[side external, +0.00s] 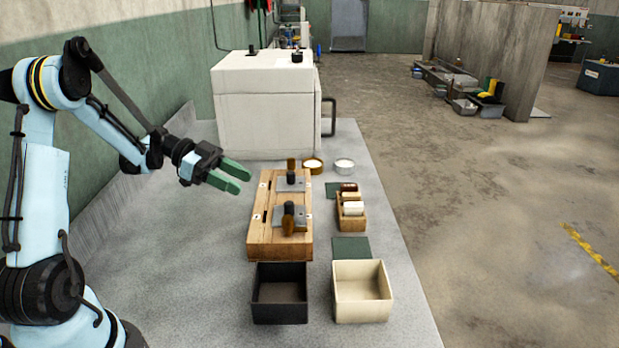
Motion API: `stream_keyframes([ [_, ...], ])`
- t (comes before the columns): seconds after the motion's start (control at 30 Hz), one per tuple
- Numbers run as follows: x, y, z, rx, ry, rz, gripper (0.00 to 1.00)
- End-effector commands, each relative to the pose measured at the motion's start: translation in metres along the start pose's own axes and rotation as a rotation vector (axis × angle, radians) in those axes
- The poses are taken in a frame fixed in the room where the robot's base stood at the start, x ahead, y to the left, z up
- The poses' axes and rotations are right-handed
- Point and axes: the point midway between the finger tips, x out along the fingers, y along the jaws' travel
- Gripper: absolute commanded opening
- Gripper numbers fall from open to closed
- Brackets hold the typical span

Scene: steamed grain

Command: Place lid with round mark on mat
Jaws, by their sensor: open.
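My gripper (238,178) hangs in the air left of the wooden box, its two green fingers apart with nothing between them. The wooden box (264,243) carries two grey lids with dark upright knobs, a far lid (281,186) and a near lid (276,222). The marks are too small to tell which lid has the round one. A dark green mat (351,248) lies bare right of the box's near end. A smaller green patch (332,189) lies farther back.
A cream bin (362,315) and a black bin (279,313) stand at the front. A small wooden rack (351,223) holds several blocks. Two round dishes (313,164) (344,166) sit near a large white cabinet (262,105). The left tabletop is clear.

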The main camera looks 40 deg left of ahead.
Motion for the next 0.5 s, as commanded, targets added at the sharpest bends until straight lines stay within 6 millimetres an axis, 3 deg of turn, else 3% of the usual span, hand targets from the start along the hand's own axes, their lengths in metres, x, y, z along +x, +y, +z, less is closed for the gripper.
stream_keyframes([
  [0.23, 0.032, 0.017, -0.029, -0.22, -0.181, -0.02, 0.48],
  [0.5, 0.065, 0.064, -0.054, -0.508, -0.467, -0.202, 0.48],
])
